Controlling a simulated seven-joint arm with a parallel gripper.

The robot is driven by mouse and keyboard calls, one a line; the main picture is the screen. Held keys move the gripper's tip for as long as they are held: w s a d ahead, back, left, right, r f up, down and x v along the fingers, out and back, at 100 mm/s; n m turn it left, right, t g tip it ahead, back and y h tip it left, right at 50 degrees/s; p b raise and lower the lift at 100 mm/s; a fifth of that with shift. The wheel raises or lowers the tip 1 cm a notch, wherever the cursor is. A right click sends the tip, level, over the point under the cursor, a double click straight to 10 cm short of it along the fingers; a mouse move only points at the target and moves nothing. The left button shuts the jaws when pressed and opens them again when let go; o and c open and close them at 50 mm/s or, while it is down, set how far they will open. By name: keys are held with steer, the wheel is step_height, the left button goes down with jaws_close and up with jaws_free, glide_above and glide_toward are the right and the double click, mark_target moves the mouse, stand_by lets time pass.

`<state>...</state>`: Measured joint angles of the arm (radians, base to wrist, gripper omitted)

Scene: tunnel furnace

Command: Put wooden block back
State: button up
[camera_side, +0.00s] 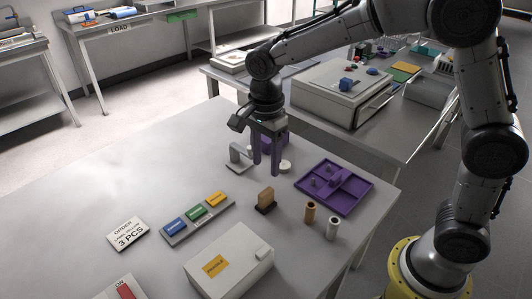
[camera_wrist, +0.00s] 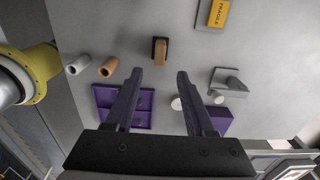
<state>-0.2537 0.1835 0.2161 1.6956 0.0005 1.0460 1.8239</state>
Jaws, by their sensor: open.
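The wooden block (camera_side: 265,197) is tan and stands upright in a small dark base on the table, in front of my gripper. In the wrist view the wooden block (camera_wrist: 159,50) shows beyond the fingertips, apart from them. My gripper (camera_side: 266,172) has purple fingers pointing down over the table, spread apart with nothing between them. The fingers (camera_wrist: 158,76) also show open in the wrist view.
A purple divided tray (camera_side: 345,208) lies at right. A tan cylinder (camera_side: 309,213) and a grey cylinder (camera_side: 332,228) stand near it. A grey bracket (camera_side: 239,158) is beside the gripper. A label rack (camera_side: 225,212) and white box (camera_side: 240,262) stand nearer.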

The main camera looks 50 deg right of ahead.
steer(key=s+d+r+n+t, duration=0.3)
steer(key=s+d+r+n, duration=0.5)
steer(key=s, duration=0.4)
steer(key=s+d+n+t, duration=0.2)
steer(key=s+n, duration=0.8)
steer(key=shift+f+t, duration=0.3)
steer(key=shift+f, duration=0.1)
